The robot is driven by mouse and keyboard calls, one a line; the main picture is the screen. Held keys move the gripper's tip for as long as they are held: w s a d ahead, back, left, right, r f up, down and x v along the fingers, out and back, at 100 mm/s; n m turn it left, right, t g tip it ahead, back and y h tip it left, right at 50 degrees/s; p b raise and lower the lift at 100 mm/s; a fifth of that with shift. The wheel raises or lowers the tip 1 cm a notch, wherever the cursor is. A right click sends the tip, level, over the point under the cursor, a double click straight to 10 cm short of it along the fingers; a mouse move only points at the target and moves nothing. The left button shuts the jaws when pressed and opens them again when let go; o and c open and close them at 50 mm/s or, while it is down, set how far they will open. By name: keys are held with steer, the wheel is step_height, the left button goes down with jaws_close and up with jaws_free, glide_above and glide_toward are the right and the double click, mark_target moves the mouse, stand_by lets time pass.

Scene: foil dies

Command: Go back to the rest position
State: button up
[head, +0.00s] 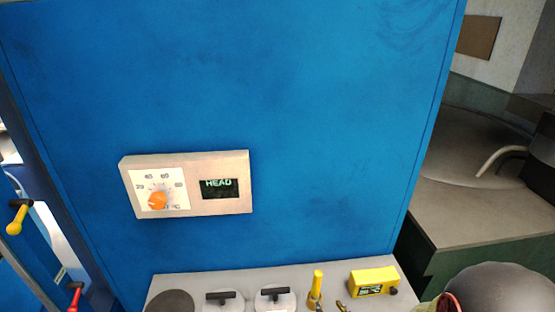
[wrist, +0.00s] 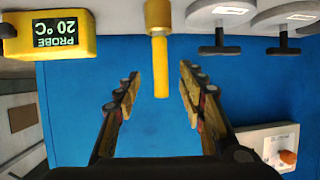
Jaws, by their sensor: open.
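My gripper (wrist: 160,74) is open in the wrist view, its two fingers apart with nothing held between them. A yellow cylindrical handle (wrist: 160,65) shows in the gap between the fingertips, and I see no contact with either finger. It also shows upright on the grey ledge in the head view (head: 317,284). The gripper's fingers are not clearly visible in the head view. A dark rounded part of my arm (head: 490,287) fills the bottom right corner there.
A blue panel (head: 250,80) carries a control box (head: 236,202) with an orange dial and a display reading "HEAD". The grey ledge (head: 225,280) holds round discs with black handles and a yellow probe box (head: 374,282), reading "PROBE 20 °C" in the wrist view.

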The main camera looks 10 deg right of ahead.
steer(key=s+d+f+m+g+h, duration=0.1)
steer(key=s+d+f+g+h, duration=0.1)
steer(key=s+d+f+g, duration=0.4)
steer(key=s+r+m+g+h+b, duration=0.1)
steer(key=s+r+g+b, duration=0.1)
steer(key=s+r+g, duration=0.3)
steer(key=s+a+r+t+b, duration=0.1)
steer(key=s+a+r+b, duration=0.1)
steer(key=r, duration=0.6)
steer(key=s+a+r+t+y+b, duration=0.1)
steer(key=s+a+r+t+b, duration=0.1)
steer(key=a+r+b, duration=0.3)
step_height(320, 180, up, 4)
steer(key=shift+a+f+n+t, duration=0.1)
steer(key=shift+a+n+t, duration=0.15)
steer(key=shift+n+t, duration=0.05)
steer(key=shift+s, duration=0.1)
steer(key=shift+c, duration=1.1)
